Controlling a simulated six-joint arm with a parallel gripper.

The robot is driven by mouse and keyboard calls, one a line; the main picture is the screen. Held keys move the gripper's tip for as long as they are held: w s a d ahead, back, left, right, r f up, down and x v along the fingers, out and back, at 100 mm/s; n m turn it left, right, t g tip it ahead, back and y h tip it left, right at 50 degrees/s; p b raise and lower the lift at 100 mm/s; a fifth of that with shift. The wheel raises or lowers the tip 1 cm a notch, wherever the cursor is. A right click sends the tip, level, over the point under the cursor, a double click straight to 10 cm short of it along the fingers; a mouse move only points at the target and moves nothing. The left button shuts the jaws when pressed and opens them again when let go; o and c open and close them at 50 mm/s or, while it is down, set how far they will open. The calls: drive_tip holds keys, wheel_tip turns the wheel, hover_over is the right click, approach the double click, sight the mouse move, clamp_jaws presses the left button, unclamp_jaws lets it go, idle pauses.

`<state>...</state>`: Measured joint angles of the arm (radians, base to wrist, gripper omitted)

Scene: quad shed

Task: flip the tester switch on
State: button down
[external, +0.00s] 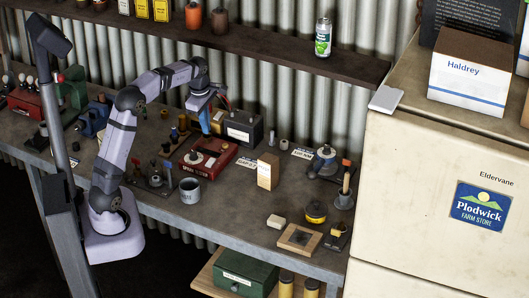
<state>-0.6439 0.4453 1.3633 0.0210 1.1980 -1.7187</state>
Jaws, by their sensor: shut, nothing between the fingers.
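A low red box (216,159) with pale round parts on its top and lettering on its front stands on the workbench, left of the middle. It looks like the tester, but its switch is too small to make out. My gripper (206,131) points down at the back of the red box, with its fingers shut and empty. I cannot tell whether the fingertips touch the box. A dark box with a white label (240,133), perhaps a battery, stands just behind and to the right.
A grey mug (190,190) stands in front of the red box, and a tan upright block (268,171) to its right. A yellow-and-black round item (316,212) and a wooden tray (299,239) lie near the front edge. A cream cabinet (430,180) bounds the right.

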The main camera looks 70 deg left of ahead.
sight(212, 159)
drive_tip(key=shift+w+a+f+b, duration=0.15)
drive_tip(key=shift+w+a+b, duration=0.1)
drive_tip(key=shift+b, duration=0.85)
drive_tip(key=shift+r, duration=0.2)
drive_tip(key=f+p, duration=0.1)
drive_tip(key=f, duration=0.3)
drive_tip(key=a+f+p, duration=0.1)
drive_tip(key=f, duration=0.3)
drive_tip(key=w+f+p, duration=0.1)
drive_tip(key=f, duration=0.4)
drive_tip(key=shift+w+a, duration=0.1)
drive_tip(key=shift+a, duration=0.05)
drive_tip(key=shift+f+p, duration=0.3)
drive_tip(key=shift+f, duration=0.15)
